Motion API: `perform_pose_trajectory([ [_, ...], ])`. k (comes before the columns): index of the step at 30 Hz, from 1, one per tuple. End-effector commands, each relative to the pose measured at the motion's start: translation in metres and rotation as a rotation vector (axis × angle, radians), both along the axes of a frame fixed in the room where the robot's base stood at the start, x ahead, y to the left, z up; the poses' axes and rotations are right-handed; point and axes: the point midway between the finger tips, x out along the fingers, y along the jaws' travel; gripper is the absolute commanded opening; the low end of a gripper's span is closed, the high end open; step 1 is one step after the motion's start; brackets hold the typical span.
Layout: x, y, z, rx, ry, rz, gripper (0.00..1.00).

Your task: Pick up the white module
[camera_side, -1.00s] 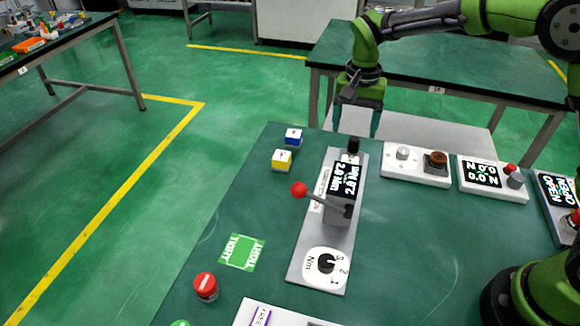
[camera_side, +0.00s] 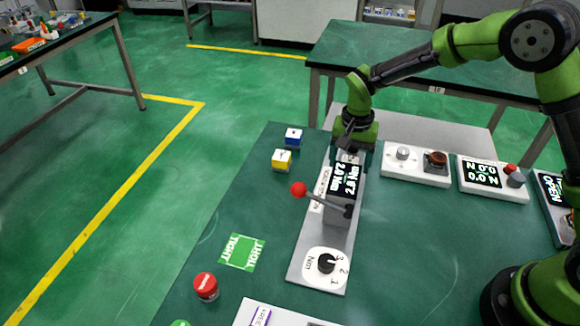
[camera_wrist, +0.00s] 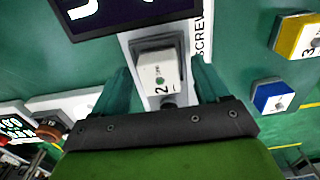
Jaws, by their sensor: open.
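The white module (camera_wrist: 158,70), marked with a 2 and a green dot, shows in the wrist view. It sits at the end of a grey fixture plate (camera_side: 300,268), beside the fixture's display. My gripper (camera_wrist: 160,68) is open, with one finger on each side of the module. I cannot tell whether the fingers touch it. In the side view my gripper (camera_side: 351,160) is low over the far end of the plate and largely hides the module.
A yellow block (camera_side: 282,160) and a blue block (camera_side: 293,138) stand left of the plate. A lever with a red ball (camera_side: 298,189) sticks out from the fixture. White control boxes (camera_side: 415,164) lie to the right. A red button (camera_side: 205,286) is at the front left.

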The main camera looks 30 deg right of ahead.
Motion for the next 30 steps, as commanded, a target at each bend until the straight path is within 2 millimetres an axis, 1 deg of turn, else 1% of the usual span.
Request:
perform_pose_trajectory([
  [1,0.0,0.0,0.0,0.0,0.0,0.0,0.74],
  [2,0.0,0.0,0.0,0.0,0.0,0.0,0.71],
  [12,0.0,0.0,0.001,0.0,0.0,0.001,0.19],
  [14,0.0,0.0,0.001,0.0,0.0,0.001,0.1],
  [23,0.001,0.0,0.003,0.0,-0.001,0.001,0.1],
  [26,0.001,0.0,0.009,0.0,-0.004,0.002,0.1],
  [30,0.001,0.0,0.025,0.0,-0.006,0.002,0.1],
])
